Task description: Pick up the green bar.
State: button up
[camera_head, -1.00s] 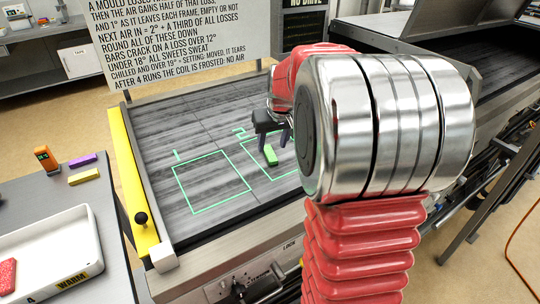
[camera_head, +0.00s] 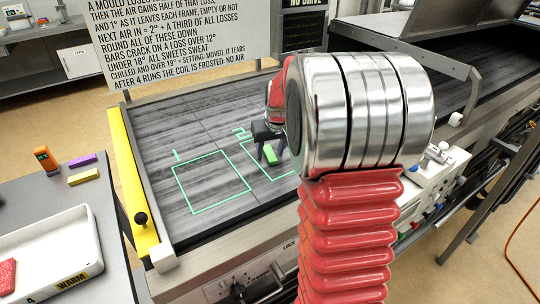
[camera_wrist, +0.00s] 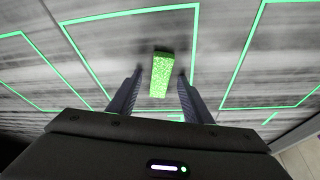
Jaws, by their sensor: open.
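The green bar (camera_head: 270,156) lies on the grey streaked belt, inside the green outlined frame marked 2. In the wrist view the green bar (camera_wrist: 160,75) lies ahead of and between the two dark fingers, with a gap on each side. My gripper (camera_head: 270,150) is open and over the bar in the head view. Its fingertips (camera_wrist: 160,78) show in the wrist view on either side of the bar's near part. Whether the fingers reach down to the belt I cannot tell. My arm hides part of frame 2 in the head view.
A yellow rail (camera_head: 133,190) with a black knob edges the belt's left side. A side table holds an orange device (camera_head: 46,159), a purple bar (camera_head: 82,160), a yellow bar (camera_head: 84,176) and a white tray (camera_head: 85,268). Frame 1 (camera_head: 214,208) is empty. A sign stands behind.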

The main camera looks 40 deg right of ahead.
jog(key=shift+c, duration=0.4)
jog(key=shift+f, duration=0.1)
jog(key=c, duration=1.1)
